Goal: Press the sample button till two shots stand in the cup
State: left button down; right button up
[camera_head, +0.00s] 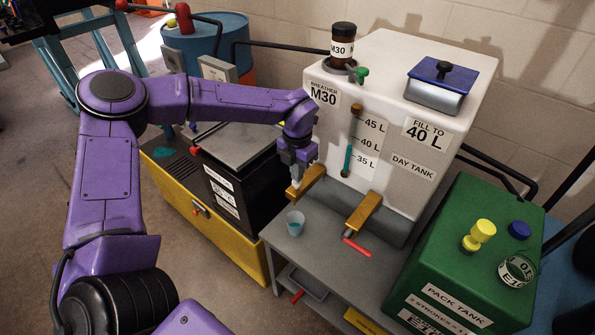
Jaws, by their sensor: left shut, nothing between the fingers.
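A small clear cup (295,224) with some blue liquid in it stands on the left front part of the grey bench (323,250). I cannot tell how many shots it holds. Just above and behind it, a brass fitting (313,178) sticks out of the white day tank (390,125). My left gripper (296,184) is shut and empty, pointing down at the left end of this fitting. I cannot tell whether it touches it. No sample button shows clearly; the gripper may hide it. My right gripper is not in view.
A second brass fitting (363,211) with a red handle (357,248) sits to the right of the cup. A green pack tank (468,260) stands at the right. A yellow and black unit (172,182) stands at the left. The bench front between cup and red handle is clear.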

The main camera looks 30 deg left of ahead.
pick_arm(q)
jog(key=shift+f, duration=0.45)
